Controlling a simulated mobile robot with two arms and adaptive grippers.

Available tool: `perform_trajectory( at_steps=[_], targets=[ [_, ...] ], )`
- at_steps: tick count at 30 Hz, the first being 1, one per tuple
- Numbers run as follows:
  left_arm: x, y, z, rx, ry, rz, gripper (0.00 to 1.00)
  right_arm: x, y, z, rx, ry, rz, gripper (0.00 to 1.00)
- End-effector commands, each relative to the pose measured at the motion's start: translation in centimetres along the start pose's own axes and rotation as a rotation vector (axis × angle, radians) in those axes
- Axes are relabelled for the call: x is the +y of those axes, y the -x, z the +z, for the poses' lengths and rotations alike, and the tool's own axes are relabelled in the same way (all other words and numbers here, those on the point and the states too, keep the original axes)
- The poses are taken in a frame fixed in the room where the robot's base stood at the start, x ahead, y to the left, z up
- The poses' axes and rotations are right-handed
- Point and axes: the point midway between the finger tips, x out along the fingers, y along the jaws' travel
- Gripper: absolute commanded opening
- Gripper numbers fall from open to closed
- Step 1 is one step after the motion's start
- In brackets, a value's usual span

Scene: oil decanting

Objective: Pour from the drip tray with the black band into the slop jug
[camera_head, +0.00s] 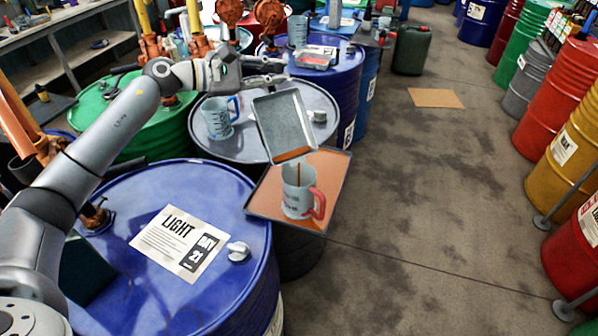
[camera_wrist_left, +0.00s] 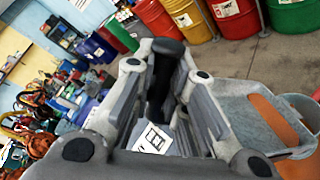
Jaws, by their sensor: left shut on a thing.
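My left gripper (camera_head: 268,72) is shut on the black handle (camera_wrist_left: 165,75) of a grey metal drip tray (camera_head: 284,122). The handle shows between the fingers in the left wrist view; I cannot make out a band on it. The tray is steeply tilted, with orange-brown oil at its low edge. A thin brown stream runs from that edge into a pale jug with a red handle (camera_head: 297,201), which stands upright right below. The tray also shows in the left wrist view (camera_wrist_left: 232,112), with brown oil in it. My right gripper is not in view.
The jug stands on a square, orange-brown tray (camera_head: 335,182) beside a blue drum (camera_head: 130,200). A jug with a blue handle (camera_head: 217,124) stands on a grey-topped drum (camera_head: 262,147) behind. Bare floor (camera_head: 430,180) lies to the right, with coloured drums beyond.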

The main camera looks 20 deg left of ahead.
Motion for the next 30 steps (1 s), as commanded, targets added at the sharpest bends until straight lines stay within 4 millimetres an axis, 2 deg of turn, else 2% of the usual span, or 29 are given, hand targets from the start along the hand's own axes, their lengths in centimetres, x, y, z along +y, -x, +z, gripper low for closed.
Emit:
perform_trajectory(
  at_steps=[30],
  targets=[
    [-0.7, 0.0, 2.3, 0.023, -0.120, 0.006, 0.00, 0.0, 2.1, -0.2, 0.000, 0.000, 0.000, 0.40]
  ],
)
